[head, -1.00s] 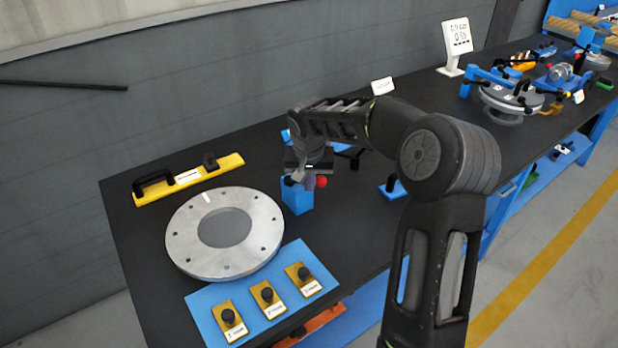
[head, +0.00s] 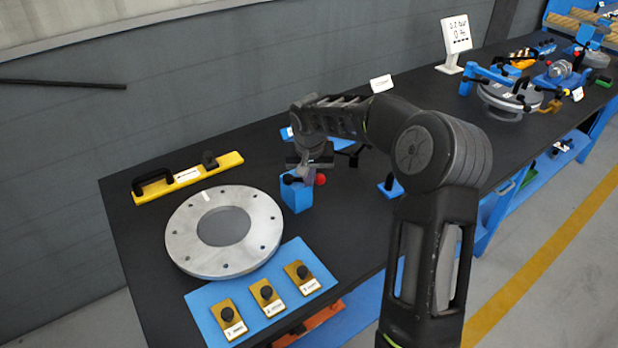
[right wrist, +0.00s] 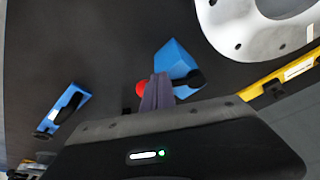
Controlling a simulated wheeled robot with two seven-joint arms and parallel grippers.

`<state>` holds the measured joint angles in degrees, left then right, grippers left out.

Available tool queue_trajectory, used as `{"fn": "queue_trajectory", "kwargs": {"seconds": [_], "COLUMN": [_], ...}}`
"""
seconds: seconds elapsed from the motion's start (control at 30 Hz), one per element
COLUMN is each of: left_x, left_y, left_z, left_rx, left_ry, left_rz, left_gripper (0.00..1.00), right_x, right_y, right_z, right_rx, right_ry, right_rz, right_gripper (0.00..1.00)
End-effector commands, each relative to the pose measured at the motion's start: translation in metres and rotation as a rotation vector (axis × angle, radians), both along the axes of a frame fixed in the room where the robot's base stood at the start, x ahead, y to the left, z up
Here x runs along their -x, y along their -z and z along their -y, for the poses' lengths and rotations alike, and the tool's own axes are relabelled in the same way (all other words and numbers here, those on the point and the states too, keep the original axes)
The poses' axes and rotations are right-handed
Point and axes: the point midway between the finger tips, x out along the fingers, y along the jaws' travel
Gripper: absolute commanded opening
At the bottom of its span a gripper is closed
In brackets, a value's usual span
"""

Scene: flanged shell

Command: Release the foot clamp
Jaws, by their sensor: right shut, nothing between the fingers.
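A blue block (head: 297,196) with a red ball knob (head: 320,180) stands on the black table; I take it to be the foot clamp. My right gripper (head: 306,174) is over this block, beside the red knob. In the right wrist view its fingers (right wrist: 157,92) are shut together and empty. The red knob (right wrist: 142,88) shows just left of the fingers, and the blue block (right wrist: 174,60) lies beyond them with a dark part at its right. The fingers hide part of the clamp, and I cannot tell if they touch it. My left gripper is not in view.
A grey flanged ring (head: 180,232) lies left of the block. A blue mat (head: 206,303) with several yellow tags is in front. A yellow bar (head: 223,165) with a black handle lies behind. A smaller blue piece (head: 391,188) stands to the right, near my arm.

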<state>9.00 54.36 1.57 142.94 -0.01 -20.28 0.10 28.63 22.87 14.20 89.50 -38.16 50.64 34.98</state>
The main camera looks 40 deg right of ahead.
Motion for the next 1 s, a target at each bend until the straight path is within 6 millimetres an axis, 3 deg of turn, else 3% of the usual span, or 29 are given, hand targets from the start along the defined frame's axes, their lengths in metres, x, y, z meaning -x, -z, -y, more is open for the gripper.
{"fn": "queue_trajectory", "kwargs": {"seconds": [0.33, 0.67, 1.0], "left_x": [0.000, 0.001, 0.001], "left_y": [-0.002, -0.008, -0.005], "left_z": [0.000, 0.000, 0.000], "left_rx": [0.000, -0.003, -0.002], "left_ry": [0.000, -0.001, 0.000], "left_rz": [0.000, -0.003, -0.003], "left_gripper": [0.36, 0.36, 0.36], "right_x": [-0.001, -0.011, -0.020], "right_y": [-0.001, 0.000, 0.001], "right_z": [0.003, 0.013, 0.019], "right_rx": [0.000, 0.000, 0.000], "right_ry": [-0.093, -0.325, -0.320], "right_rz": [0.000, 0.001, 0.000], "right_gripper": [0.00, 0.00, 0.00]}}
